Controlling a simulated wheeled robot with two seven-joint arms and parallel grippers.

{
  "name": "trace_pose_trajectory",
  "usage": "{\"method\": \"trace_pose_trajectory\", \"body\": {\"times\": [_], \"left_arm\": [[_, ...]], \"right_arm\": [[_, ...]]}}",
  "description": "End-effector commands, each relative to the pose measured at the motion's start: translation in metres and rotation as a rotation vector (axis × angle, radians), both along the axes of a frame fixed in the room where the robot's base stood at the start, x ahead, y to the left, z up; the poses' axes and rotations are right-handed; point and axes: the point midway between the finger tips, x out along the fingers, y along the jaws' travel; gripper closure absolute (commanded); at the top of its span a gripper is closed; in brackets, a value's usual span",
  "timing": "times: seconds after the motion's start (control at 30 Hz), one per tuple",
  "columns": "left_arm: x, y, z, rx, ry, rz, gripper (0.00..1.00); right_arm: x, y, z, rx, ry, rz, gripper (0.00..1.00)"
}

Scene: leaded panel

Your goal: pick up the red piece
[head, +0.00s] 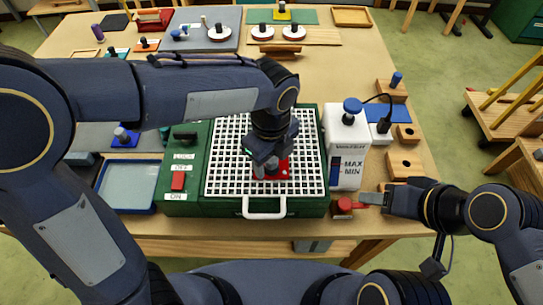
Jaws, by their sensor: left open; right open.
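A flat red piece (284,172) lies on the white grid (228,180) of the green machine (188,153), near the grid's middle. My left gripper (268,167) is open and points down right over the red piece, covering part of it. Whether its fingers touch the piece or straddle it, I cannot tell. My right gripper (372,198) is open at the machine's right front corner, close beside a small red-topped object (343,206).
A white tank (345,145) with a blue cap and MAX/MIN marks stands right of the grid. A blue-rimmed tray (128,184) lies left. Wooden blocks (403,163) line the table's right edge. Red-and-white round items (219,33) stand farther back.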

Motion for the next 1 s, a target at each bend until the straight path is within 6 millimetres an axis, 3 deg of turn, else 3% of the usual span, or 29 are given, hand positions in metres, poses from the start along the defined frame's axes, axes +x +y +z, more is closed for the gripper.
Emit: {"method": "trace_pose_trajectory", "body": {"times": [0.17,0.5,0.77,1.0], "left_arm": [[0.000,0.000,0.000,0.000,0.000,0.000,0.49],[0.000,0.000,0.001,-0.001,-0.001,0.001,0.92],[0.000,0.000,0.002,-0.001,-0.001,0.001,0.92],[0.001,-0.001,0.023,-0.004,-0.003,0.002,0.92]], "right_arm": [[0.000,0.000,0.000,0.000,0.000,0.000,0.50],[0.000,0.000,0.000,0.000,0.000,0.000,0.50],[0.000,0.000,0.000,0.000,0.000,0.000,0.50],[0.000,0.000,-0.001,0.000,0.000,0.000,0.50]]}}
